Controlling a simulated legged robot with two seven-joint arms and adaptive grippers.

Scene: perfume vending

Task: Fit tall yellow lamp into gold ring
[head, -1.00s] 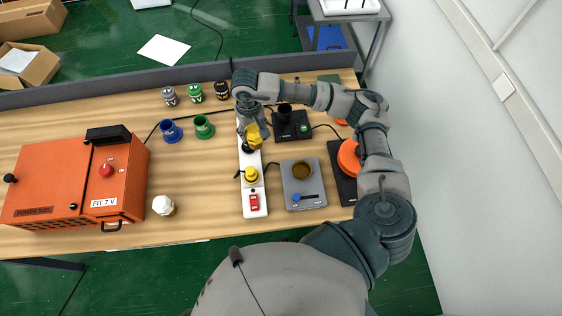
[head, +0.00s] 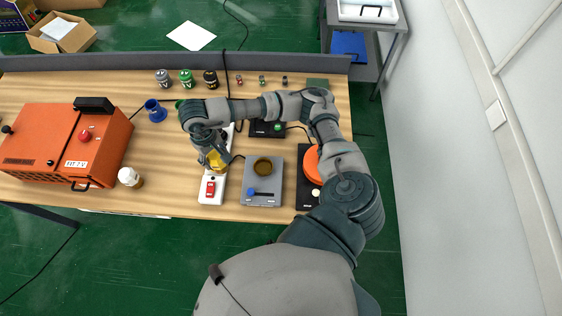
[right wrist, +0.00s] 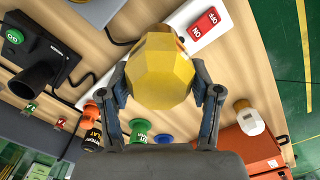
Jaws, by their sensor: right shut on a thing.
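My right gripper (head: 211,153) is shut on a yellow faceted lamp (head: 217,160). In the right wrist view, the lamp (right wrist: 159,70) sits between the two fingers of the gripper (right wrist: 160,88). The lamp is above the white power strip, just beyond its red switch (head: 210,188), and hides that part of the strip. I cannot tell whether it touches the strip. A round gold-brown ring (head: 262,166) sits on the grey device (head: 263,186), to the right of the lamp and apart from it. My left gripper is not in view.
The orange power box (head: 65,145) stands at the left, with a white bulb (head: 129,177) beside it. A blue cup (head: 155,110) and several small jars stand behind. A black device with an orange disc (head: 311,165) is at the right. Bare table lies between bulb and strip.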

